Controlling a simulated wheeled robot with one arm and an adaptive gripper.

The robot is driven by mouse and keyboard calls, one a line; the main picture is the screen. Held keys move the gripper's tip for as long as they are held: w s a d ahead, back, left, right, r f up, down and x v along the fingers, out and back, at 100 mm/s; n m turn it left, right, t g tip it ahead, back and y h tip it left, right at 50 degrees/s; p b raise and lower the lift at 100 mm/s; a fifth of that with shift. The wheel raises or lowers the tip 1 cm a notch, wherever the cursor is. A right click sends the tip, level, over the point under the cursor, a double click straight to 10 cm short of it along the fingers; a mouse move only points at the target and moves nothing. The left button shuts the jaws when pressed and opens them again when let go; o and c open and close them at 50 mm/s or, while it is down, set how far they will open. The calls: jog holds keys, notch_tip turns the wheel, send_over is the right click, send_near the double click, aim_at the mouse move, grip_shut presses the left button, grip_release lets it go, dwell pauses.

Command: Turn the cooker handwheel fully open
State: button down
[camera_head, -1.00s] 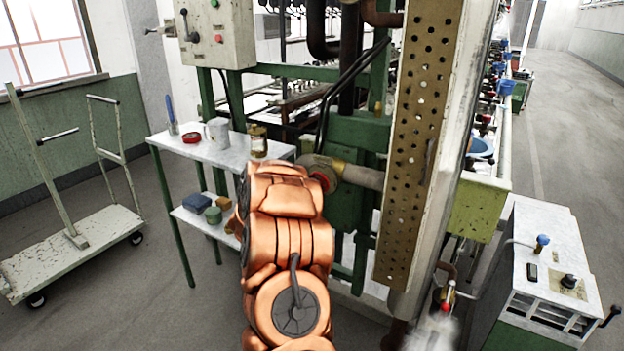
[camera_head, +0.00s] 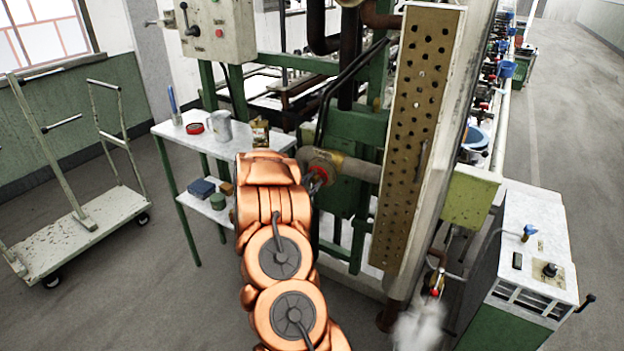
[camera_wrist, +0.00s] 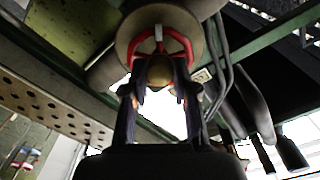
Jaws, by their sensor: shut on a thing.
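The red handwheel (camera_head: 318,176) sits on a brass valve at the end of a horizontal pipe (camera_head: 360,170), left of the perforated panel. My copper-coloured arm hides part of it in the head view. In the wrist view the red handwheel (camera_wrist: 157,45) shows as a ring with a spoke in front of a round pale body. My gripper (camera_wrist: 160,90) has its two dark fingers on either side of the wheel's lower part and is shut on it. A round brownish knob shows between the fingers. How far the wheel is turned cannot be told.
A side table (camera_head: 167,130) with a mug (camera_head: 219,126) and red tape stands left of my arm. A perforated panel (camera_head: 412,130) rises close on the right. A white-topped cabinet (camera_head: 530,240) stands right. A trolley (camera_head: 85,235) is far left.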

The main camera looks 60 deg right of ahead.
jog(key=c, duration=1)
grip_release()
jog(key=shift+c, duration=0.2)
